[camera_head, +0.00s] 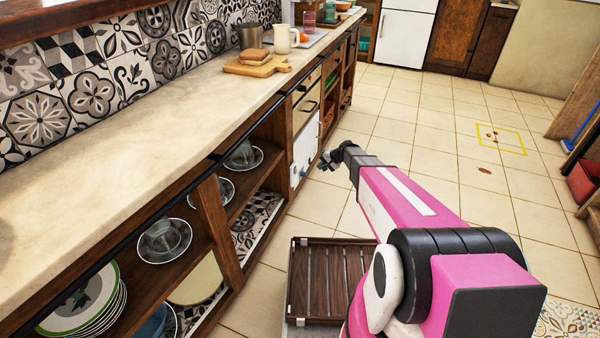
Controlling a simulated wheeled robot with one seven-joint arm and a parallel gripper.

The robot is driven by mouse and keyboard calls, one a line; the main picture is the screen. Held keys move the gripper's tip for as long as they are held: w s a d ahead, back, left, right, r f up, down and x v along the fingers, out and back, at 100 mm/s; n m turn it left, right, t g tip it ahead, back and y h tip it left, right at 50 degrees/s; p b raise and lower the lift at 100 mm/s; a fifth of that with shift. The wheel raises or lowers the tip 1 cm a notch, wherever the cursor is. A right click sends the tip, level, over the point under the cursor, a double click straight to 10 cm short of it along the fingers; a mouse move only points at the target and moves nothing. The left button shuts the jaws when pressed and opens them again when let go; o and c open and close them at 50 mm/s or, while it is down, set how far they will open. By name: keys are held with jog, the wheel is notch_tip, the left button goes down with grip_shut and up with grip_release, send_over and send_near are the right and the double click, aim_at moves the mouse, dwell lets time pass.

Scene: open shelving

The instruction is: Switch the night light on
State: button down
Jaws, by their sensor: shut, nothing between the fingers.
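My gripper (326,161) is at the end of my pink arm, which reaches forward over the floor to the counter's front. The gripper is small and dark in the picture, and it appears shut and empty. It is just right of a white panel (304,150) in the counter's front. A small blue spot (303,173) shows low on that panel, too small to identify. I cannot make out a night light for certain. Whether my gripper touches the panel cannot be told from this view.
The long counter (150,130) runs along the left, with open shelves of plates and glass dishes below. A cutting board with bread (256,66) and a white jug (285,39) stand on it. The tiled floor right of my arm is mostly clear, with a yellow square outline (524,153).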

aim_at(296, 170)
jog(key=shift+w+a+r+x, duration=0.1)
jog(key=shift+a+r+x, duration=0.2)
jog(key=shift+x, duration=1.85)
jog(key=shift+w+a+r+x, duration=0.1)
jog(key=shift+a+r+x, duration=0.25)
jog(key=shift+x, duration=1.85)
jog(key=shift+w+a+r+x, duration=0.1)
jog(key=shift+a+r+x, duration=0.2)
jog(key=shift+x, duration=1.85)
jog(key=shift+w+a, duration=0.1)
jog(key=shift+a, duration=0.1)
jog(key=shift+r, duration=0.1)
